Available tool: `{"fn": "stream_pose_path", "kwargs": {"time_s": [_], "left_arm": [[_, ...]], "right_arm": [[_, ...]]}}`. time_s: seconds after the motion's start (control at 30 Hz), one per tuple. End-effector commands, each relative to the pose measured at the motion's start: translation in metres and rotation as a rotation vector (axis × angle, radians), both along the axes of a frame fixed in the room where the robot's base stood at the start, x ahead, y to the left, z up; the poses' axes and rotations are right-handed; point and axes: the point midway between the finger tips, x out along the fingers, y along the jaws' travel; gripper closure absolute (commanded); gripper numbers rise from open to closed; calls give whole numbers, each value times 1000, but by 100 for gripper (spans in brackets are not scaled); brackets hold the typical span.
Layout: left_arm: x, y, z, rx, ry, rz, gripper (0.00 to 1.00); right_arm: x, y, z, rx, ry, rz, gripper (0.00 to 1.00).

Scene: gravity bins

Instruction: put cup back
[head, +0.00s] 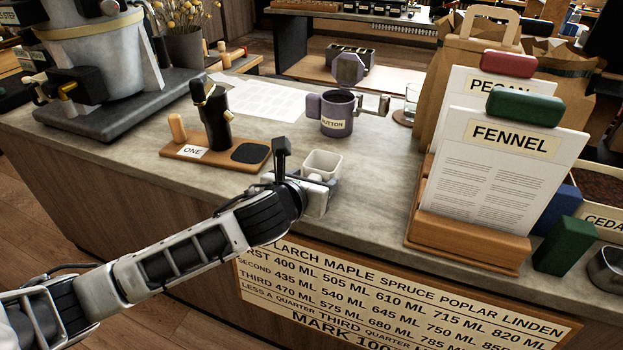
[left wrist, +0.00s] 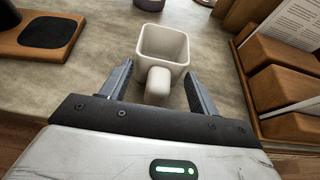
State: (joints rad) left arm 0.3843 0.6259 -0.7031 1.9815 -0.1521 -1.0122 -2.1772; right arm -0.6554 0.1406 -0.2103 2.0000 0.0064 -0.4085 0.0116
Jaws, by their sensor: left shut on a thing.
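A white square-mouthed cup (head: 322,163) is at the front of the grey counter, with its handle toward my left gripper (head: 316,188). In the left wrist view the cup (left wrist: 163,45) looks upright and empty. Its thick handle is between the two fingers of my left gripper (left wrist: 158,88), which is shut on it. I cannot tell whether the cup touches the counter. A wooden tray (head: 180,155) labelled ONE, with a bare dark pad (head: 250,152), lies left of the cup. My right gripper is not in view.
A black grinder-like item (head: 214,120) stands on the tray. A purple mug (head: 337,118) stands behind the cup. Card holders, including FENNEL (head: 510,150), stand on a wooden stand (head: 465,243) at the right. Counter between tray and stand is mostly clear.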

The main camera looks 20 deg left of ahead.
Motion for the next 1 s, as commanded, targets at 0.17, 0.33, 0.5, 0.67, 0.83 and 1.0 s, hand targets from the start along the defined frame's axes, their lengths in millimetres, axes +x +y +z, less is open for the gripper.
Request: {"fn": "stream_pose_path", "kwargs": {"time_s": [0.17, 0.33, 0.5, 0.67, 0.83, 1.0], "left_arm": [[0, 0, -1, 0, -1, 0, 80], [0, 0, -3, 0, 0, 0, 80], [0, 0, -6, 0, 0, 0, 80], [0, 0, -8, -1, 0, 0, 80], [0, 0, -11, -1, 0, 0, 80], [0, 0, -11, -1, 0, 0, 14]], "right_arm": [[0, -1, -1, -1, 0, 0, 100], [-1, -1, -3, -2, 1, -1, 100], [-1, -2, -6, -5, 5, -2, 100], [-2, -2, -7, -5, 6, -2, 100], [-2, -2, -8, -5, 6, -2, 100], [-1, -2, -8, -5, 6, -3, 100]]}}
